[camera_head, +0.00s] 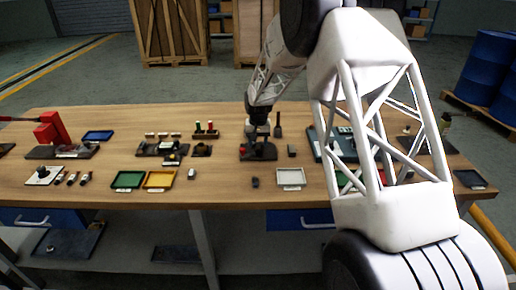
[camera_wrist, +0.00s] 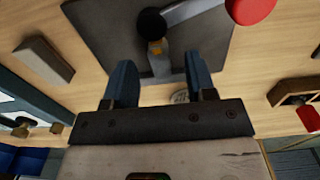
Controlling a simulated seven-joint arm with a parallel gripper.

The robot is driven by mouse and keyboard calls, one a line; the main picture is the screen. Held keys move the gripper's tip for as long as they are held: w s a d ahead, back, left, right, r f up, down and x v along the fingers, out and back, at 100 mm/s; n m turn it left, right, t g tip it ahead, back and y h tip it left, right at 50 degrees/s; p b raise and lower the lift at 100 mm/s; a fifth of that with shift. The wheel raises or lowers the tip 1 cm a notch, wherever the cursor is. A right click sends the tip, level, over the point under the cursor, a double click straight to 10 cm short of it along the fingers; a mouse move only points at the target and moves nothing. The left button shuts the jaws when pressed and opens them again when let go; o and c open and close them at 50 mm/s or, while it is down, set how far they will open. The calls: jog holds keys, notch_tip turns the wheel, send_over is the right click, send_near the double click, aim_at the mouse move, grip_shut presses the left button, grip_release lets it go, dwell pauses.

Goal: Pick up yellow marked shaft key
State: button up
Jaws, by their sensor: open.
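A small grey metal piece with a yellow-orange mark, which looks like the yellow marked shaft key (camera_wrist: 158,62), shows in the wrist view beside a black round knob (camera_wrist: 152,24). It is over a dark plate (camera_wrist: 98,30), which also shows in the head view (camera_head: 262,152). My gripper (camera_wrist: 161,82) is open, with its two blue fingers apart and the marked piece in the gap between them in the picture. I cannot tell whether they touch it. In the head view my gripper (camera_head: 258,122) is above the plate, and the key cannot be made out.
A red round part (camera_wrist: 250,10) and a grey block (camera_wrist: 45,60) are near the plate. On the wooden table, a white tray (camera_head: 291,177), a green tray (camera_head: 128,180) and a yellow tray (camera_head: 159,180) lie near the front edge.

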jog(key=shift+f, duration=0.75)
grip_shut()
